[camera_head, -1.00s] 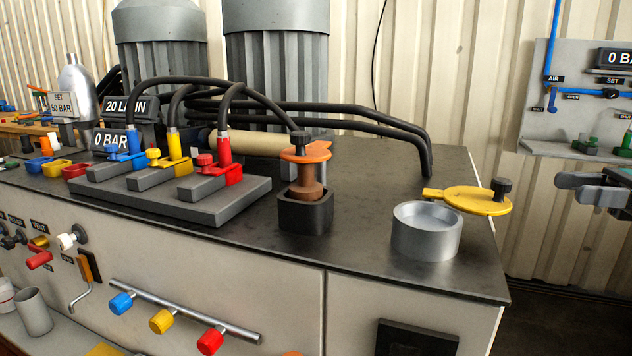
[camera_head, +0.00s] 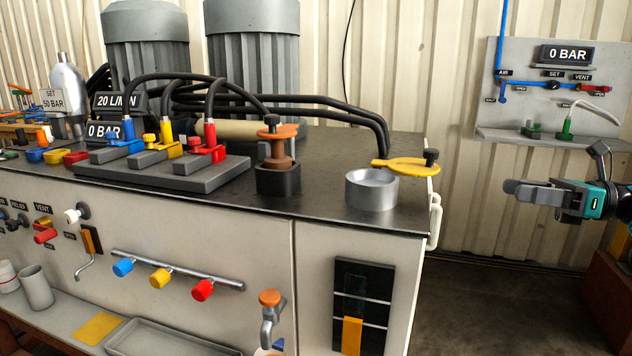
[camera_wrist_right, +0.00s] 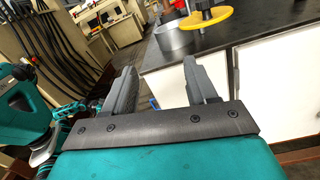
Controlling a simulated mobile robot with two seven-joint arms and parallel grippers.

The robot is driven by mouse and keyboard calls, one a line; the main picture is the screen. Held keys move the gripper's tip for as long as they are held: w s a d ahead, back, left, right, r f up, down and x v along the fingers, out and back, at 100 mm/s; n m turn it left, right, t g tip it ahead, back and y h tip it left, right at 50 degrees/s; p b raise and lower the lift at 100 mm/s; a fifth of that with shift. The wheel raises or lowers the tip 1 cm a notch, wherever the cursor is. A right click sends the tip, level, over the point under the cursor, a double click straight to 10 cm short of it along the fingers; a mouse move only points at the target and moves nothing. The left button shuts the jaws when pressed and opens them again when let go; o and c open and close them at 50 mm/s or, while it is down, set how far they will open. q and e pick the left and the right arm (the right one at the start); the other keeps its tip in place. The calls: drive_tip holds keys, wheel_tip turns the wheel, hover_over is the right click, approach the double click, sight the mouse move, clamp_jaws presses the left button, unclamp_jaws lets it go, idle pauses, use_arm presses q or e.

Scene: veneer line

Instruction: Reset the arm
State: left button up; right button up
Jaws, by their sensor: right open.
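My right gripper (camera_head: 537,191) is at the right edge of the head view, beyond the right end of the workbench, over the floor. It touches nothing there. In the right wrist view its two grey fingers (camera_wrist_right: 158,82) stand apart with nothing between them. The bench (camera_head: 330,222) with its dark top lies to the left of the gripper; its corner also shows in the right wrist view. My left gripper is not in the head view.
A grey metal cup (camera_head: 371,192) and a yellow flanged part (camera_head: 408,167) are near the bench's right end. A white handle (camera_head: 435,222) sticks out there. A wall panel (camera_head: 520,85) reads 0 BAR behind the gripper. Floor between bench and gripper is clear.

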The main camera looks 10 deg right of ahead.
drive_tip(key=a+f+m+t+h, duration=0.4)
drive_tip(key=f+m, duration=0.5)
drive_tip(key=m, duration=0.1)
drive_tip(key=a+f+m+t+h, duration=0.3)
drive_tip(key=a+f+m, duration=0.1)
drive_tip(key=f+m, duration=0.55)
drive_tip(key=s+a+f+m+g+h, duration=0.3)
drive_tip(key=s+a+f+m+h, duration=0.1)
drive_tip(key=s+f+m, duration=0.5)
drive_tip(key=s+a+f+m+g+h, duration=0.35)
drive_tip(key=s+f+m, duration=0.45)
drive_tip(key=s, duration=0.4)
drive_tip(key=a+m+t, duration=0.2)
drive_tip(key=a+m, duration=0.6)
drive_tip(key=a, duration=0.8)
use_arm(q)
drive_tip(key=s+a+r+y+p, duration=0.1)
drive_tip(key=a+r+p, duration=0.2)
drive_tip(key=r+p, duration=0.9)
drive_tip(key=p, duration=0.4)
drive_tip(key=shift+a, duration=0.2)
use_arm(e)
drive_tip(key=s+d+r, duration=0.1)
drive_tip(key=d+r, duration=0.2)
drive_tip(key=r, duration=0.7)
drive_tip(key=shift+r, duration=0.35)
